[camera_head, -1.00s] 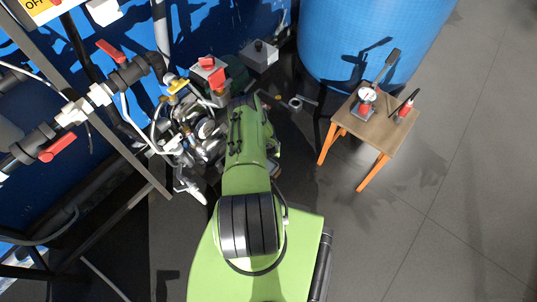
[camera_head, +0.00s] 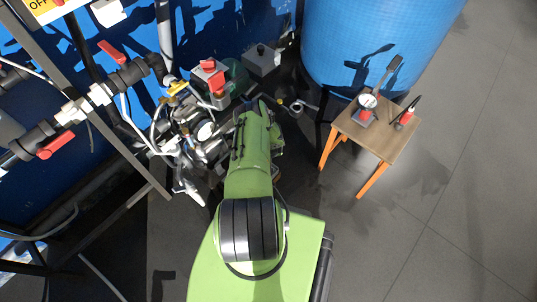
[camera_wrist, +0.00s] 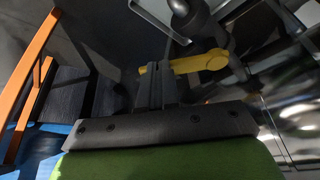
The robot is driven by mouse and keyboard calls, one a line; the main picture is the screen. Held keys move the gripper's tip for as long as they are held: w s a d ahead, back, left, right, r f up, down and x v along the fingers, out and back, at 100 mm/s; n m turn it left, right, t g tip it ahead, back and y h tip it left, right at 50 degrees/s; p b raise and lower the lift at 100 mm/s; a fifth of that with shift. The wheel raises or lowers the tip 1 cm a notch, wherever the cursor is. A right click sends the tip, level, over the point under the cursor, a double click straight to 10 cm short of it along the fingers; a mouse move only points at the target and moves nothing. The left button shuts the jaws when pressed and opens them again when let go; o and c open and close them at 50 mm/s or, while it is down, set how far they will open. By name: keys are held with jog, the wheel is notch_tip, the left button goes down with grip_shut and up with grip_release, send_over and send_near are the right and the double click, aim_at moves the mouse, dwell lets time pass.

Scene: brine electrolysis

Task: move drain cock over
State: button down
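A yellow lever (camera_wrist: 200,64), which looks like the drain cock's handle, shows in the wrist view, lying across just beyond my fingertips. My gripper (camera_wrist: 158,82) is in the wrist view with its dark fingers close together. They overlap the left part of the lever, and its rounded tip shows just left of them. I cannot tell whether they touch or grip it. A dark pipe fitting (camera_wrist: 190,18) stands above the lever. In the head view my green arm hides the gripper and most of this spot.
A wooden stool (camera_head: 383,139) with orange legs bears a gauge (camera_head: 367,101) and tools, right of my arm. A blue barrel (camera_head: 368,45) stands behind it. Pipes and shiny vessels crowd the left, with a red valve handle (camera_head: 57,145). Open floor lies right.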

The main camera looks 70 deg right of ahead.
jog(key=shift+d, duration=0.15)
jog(key=shift+w+d, duration=0.15)
jog(key=shift+d, duration=0.35)
dwell(0.4)
jog(key=shift+w+d+n+t, duration=0.2)
jog(key=shift+d+n+t, duration=0.15)
jog(key=shift+n, duration=0.65)
jog(key=shift+w+d, duration=0.25)
jog(key=shift+d, duration=0.2)
dwell(0.3)
jog(key=shift+a, duration=0.1)
dwell(0.4)
